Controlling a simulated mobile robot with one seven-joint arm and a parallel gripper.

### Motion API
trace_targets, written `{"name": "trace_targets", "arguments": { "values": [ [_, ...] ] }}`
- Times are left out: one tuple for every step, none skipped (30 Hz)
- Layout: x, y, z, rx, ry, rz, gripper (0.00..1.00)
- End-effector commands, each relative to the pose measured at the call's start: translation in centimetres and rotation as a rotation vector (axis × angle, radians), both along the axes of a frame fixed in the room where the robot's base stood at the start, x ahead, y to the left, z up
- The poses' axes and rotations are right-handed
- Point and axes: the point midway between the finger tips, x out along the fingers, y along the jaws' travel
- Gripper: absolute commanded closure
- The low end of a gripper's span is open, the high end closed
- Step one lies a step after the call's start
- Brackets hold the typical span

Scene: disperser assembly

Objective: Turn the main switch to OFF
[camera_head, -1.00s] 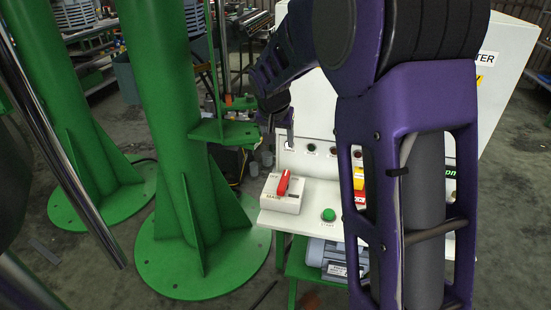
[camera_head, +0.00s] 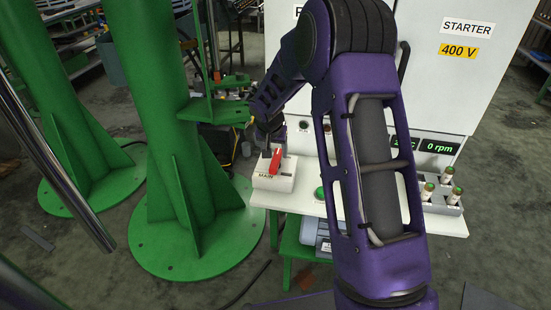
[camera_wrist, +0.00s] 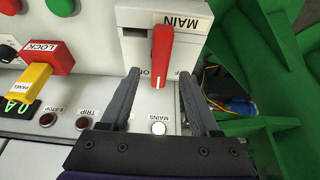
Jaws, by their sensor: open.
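The main switch is a white box (camera_head: 272,182) labelled MAIN with a red handle (camera_head: 276,161), on the left end of the panel. In the wrist view the handle (camera_wrist: 162,50) runs almost straight down the picture from the box (camera_wrist: 137,52). The ON/OFF lettering beside it is partly covered. My gripper (camera_wrist: 158,76) is open, with the handle's lower end between its fingertips and a visible gap on each side. In the head view my gripper (camera_head: 268,148) is at the switch, partly hidden by my own wrist.
A red LOCK piece with a yellow tag (camera_wrist: 34,78) and indicator lamps (camera_wrist: 82,123) are beside the switch. A green button (camera_head: 319,193) is on the panel's front. A green column (camera_head: 165,120) stands close on the left. A rack of vials (camera_head: 440,195) is at right.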

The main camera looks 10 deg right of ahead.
Motion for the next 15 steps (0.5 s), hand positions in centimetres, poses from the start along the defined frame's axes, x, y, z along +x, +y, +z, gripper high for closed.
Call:
{"name": "trace_targets", "arguments": {
  "values": [
    [0.3, -0.2, -1.1, 0.000, 0.003, 0.000, 0.38],
    [0.4, -0.2, -1.5, 0.000, 0.002, 0.000, 0.38],
    [0.7, -0.3, -2.0, 0.000, 0.001, 0.000, 0.38],
    [0.8, -0.3, -2.3, 0.001, 0.001, -0.001, 0.38],
    [1.0, -0.4, -2.6, 0.000, 0.000, -0.001, 0.38],
    [1.1, -0.4, -2.9, 0.000, 0.001, 0.000, 0.38],
    [1.1, -0.5, -3.2, 0.000, 0.001, 0.000, 0.38],
    [1.2, -0.5, -3.3, 0.000, 0.001, 0.000, 0.38],
    [1.3, -0.5, -3.5, 0.000, 0.000, 0.001, 0.38],
    [1.4, -0.6, -3.5, 0.000, 0.000, 0.001, 0.38],
    [1.4, -0.6, -3.6, -0.001, -0.001, 0.001, 0.38],
    [1.4, -0.6, -3.6, 0.000, -0.001, 0.000, 0.38],
    [1.4, -0.6, -3.6, 0.000, -0.001, 0.000, 0.38],
    [1.4, -0.6, -3.6, 0.000, -0.001, 0.000, 0.38],
    [1.4, -0.6, -3.6, 0.000, -0.001, 0.000, 0.38]
  ]
}}
